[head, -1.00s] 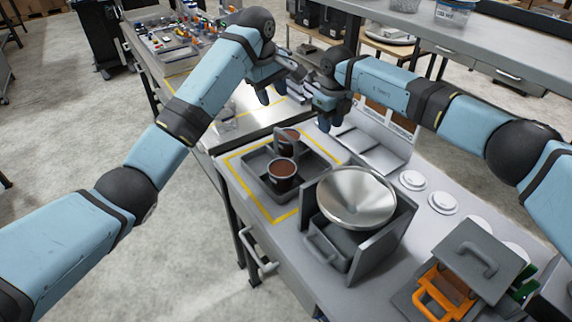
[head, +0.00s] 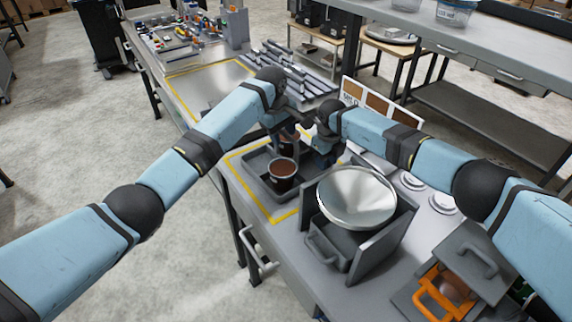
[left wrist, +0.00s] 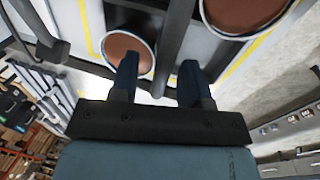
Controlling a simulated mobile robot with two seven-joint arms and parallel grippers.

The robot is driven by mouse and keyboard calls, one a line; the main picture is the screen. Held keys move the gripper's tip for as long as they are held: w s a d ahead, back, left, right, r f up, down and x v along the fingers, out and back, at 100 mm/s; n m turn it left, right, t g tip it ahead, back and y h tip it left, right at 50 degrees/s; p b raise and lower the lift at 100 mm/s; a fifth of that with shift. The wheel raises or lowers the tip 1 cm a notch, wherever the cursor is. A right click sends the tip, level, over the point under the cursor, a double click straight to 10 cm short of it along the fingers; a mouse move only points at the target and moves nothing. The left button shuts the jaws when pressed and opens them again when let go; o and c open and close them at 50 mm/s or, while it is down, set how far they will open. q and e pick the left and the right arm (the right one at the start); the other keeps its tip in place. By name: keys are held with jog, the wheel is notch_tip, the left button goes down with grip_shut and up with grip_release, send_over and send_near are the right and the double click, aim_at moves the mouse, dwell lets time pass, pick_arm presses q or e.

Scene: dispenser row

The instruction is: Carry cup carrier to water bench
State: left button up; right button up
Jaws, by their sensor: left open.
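The cup carrier (head: 257,181) is a dark grey tray on the near bench, inside a yellow outline. It holds two dark cups with brown contents; the nearer cup (head: 283,175) shows clearly, the farther cup (head: 287,146) is partly hidden by my left gripper. My left gripper (head: 284,140) is over the carrier, fingers pointing down and open. In the left wrist view the carrier's handle bar (left wrist: 176,40) runs between the lines of my open fingers (left wrist: 157,75); I cannot tell whether they are level with it. My right gripper (head: 325,157) is low at the carrier's far right side, its jaws unclear.
A metal bowl (head: 357,195) in a grey holder stands right of the carrier. An orange-handled container (head: 440,295) is at lower right. The adjoining bench has a clear yellow-outlined area (head: 208,85), with several grey bars (head: 290,72) beside it. Open floor lies left.

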pick_arm(q)
jog(key=c, duration=0.6)
pick_arm(e)
grip_shut()
pick_arm(q)
grip_shut()
jog(key=shift+r, duration=0.1)
pick_arm(e)
jog(key=shift+r, duration=0.1)
